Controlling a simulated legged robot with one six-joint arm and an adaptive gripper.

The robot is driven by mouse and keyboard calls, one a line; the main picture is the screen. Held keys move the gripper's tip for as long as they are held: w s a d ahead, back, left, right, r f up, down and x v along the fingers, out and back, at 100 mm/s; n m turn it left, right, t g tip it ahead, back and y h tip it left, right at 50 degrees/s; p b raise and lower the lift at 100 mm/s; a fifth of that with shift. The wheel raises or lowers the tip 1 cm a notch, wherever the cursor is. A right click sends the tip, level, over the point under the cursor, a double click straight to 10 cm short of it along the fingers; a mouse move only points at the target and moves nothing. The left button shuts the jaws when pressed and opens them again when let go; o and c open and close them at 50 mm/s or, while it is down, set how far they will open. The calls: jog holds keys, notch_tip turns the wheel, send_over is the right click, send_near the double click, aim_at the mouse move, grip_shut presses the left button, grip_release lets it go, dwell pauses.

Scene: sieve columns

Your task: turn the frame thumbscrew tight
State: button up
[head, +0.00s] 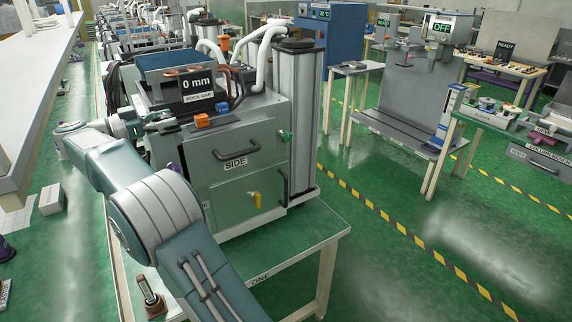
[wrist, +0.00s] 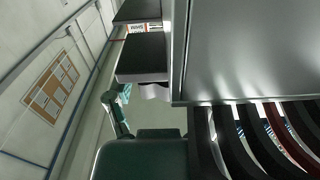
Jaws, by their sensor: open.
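The boxy metal machine (head: 240,175) stands on a table, with a front panel marked SIDE and a display reading 0 mm, ROCK GAP. Small coloured fittings show on it: a green knob (head: 285,136) at the right edge, a yellow handle (head: 255,199) low on the front, and a purple piece (head: 174,168) beside my arm. I cannot tell which of these, if any, is the frame thumbscrew. My gripper (head: 163,122) is open and empty at the machine's upper left, close to its front edge. The wrist view shows a large grey metal panel (wrist: 250,50) at close range.
Dark curved cables (wrist: 240,145) lie close in the wrist view. A white bench (head: 30,90) stands at left. Green floor is open at right, beyond striped tape.

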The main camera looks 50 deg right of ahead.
jog(key=n+t, duration=0.2)
jog(key=t, duration=0.1)
jog(key=n+t, duration=0.2)
jog(key=t, duration=0.2)
jog(key=shift+a+n, duration=0.1)
jog(key=shift+n, duration=0.3)
jog(key=n+t+y, duration=0.1)
jog(key=n+t, duration=0.1)
jog(key=t, duration=0.2)
jog(key=n+t+y, duration=0.1)
jog(key=n+t, duration=0.2)
jog(key=t, duration=0.1)
jog(key=shift+s+y, duration=0.1)
jog(key=shift+y, duration=0.3)
jog(key=shift+n+t+y, duration=2.7)
jog(key=shift+n+y, duration=0.1)
jog(key=shift+y, duration=0.1)
jog(key=shift+y, duration=0.3)
jog(key=shift+n+t+y, duration=0.55)
jog(key=shift+n+y, duration=0.7)
jog(key=shift+y, duration=0.55)
jog(key=shift+n+t+y, duration=0.55)
jog(key=shift+n+y, duration=0.7)
jog(key=shift+y, duration=0.55)
